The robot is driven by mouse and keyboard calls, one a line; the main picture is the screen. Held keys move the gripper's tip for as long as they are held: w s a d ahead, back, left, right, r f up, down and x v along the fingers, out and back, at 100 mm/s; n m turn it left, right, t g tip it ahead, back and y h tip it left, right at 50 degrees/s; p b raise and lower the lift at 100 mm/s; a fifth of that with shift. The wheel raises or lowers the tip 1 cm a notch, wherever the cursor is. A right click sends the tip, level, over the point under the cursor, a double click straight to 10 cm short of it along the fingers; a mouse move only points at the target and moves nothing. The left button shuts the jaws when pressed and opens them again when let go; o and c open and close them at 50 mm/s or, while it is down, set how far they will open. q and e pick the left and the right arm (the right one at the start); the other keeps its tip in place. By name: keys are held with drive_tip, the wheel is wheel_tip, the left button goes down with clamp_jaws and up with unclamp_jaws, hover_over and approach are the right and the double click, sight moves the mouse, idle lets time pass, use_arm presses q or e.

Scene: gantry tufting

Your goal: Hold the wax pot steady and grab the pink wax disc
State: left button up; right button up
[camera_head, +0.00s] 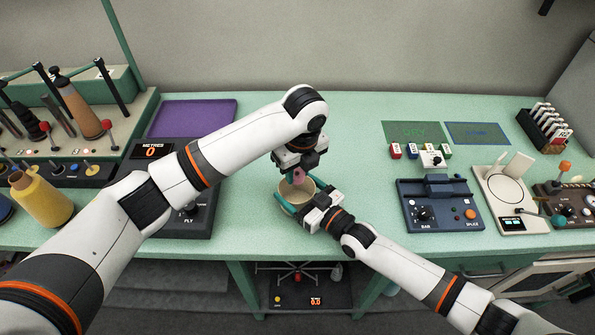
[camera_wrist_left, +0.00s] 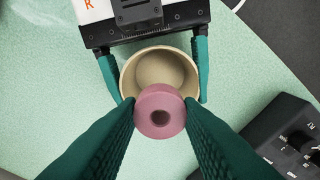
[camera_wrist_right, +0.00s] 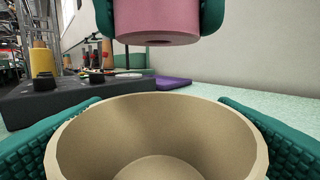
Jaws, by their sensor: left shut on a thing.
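The wax pot (camera_head: 284,197) is a cream, open bowl standing on the pale green table; the left wrist view looks into its empty inside (camera_wrist_left: 158,68). My right gripper (camera_head: 297,198) is shut around it, a green finger on each side, seen also in the right wrist view beside the pot (camera_wrist_right: 150,150). The pink wax disc (camera_head: 298,175) is thick with a hole in its middle. My left gripper (camera_wrist_left: 160,115) is shut on the disc (camera_wrist_left: 160,111) and holds it above the pot, clear of its rim in the right wrist view (camera_wrist_right: 157,20).
A dark ply console (camera_head: 197,218) and a purple mat (camera_head: 190,115) lie to the left, partly behind my left arm. A thread cone (camera_head: 40,200) stands far left. A navy box (camera_head: 437,205) and a white scale-like device (camera_head: 510,200) stand right. The table behind the pot is clear.

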drive_tip(key=o, duration=0.4)
drive_tip(key=shift+f, duration=0.1)
